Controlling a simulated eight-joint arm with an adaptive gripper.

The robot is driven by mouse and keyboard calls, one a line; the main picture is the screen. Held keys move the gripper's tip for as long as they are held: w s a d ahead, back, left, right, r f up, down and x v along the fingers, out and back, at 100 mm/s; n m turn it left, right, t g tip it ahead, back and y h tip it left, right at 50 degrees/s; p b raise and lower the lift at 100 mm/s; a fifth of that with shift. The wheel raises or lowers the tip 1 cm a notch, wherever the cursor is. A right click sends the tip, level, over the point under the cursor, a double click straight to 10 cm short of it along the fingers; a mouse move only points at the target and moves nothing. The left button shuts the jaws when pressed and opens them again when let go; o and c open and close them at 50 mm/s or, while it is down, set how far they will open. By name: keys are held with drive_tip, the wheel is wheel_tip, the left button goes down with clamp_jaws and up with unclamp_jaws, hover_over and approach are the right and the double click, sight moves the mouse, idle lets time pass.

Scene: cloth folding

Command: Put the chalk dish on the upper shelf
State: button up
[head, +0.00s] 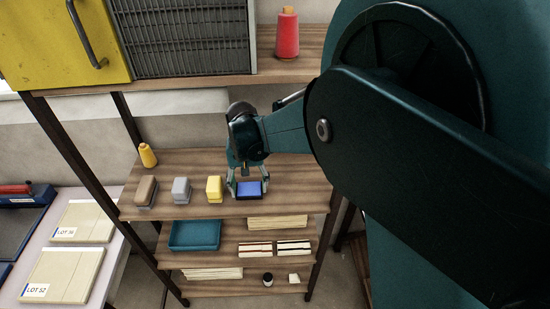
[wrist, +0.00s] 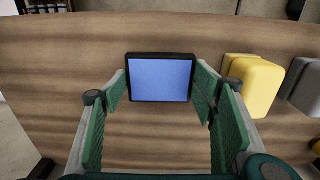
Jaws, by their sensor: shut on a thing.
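The chalk dish (head: 249,188) looks like a small dark-rimmed square with a flat blue inside. It is at the middle shelf board (head: 300,180), right of a row of blocks. It also shows in the wrist view (wrist: 160,80), level, between the green finger pads. My gripper (head: 247,184) reaches down from above and is shut on the dish's two sides; it shows in the wrist view too (wrist: 161,88). I cannot tell whether the dish touches the board or hangs just above it. The higher shelf board (head: 225,82) is above and behind.
Yellow (head: 214,189), grey (head: 181,190) and brown (head: 146,191) blocks stand left of the dish, with a yellow spool (head: 147,155) behind. The higher board carries a yellow cabinet (head: 60,45), a grey slatted unit (head: 185,38) and a red spool (head: 287,35). A teal tray (head: 195,235) sits lower.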

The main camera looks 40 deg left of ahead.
sight(249, 189)
drive_tip(key=shift+f, duration=0.3)
drive_tip(key=shift+f, duration=0.1)
drive_tip(key=o, duration=1.1)
drive_tip(key=shift+r, duration=2.15)
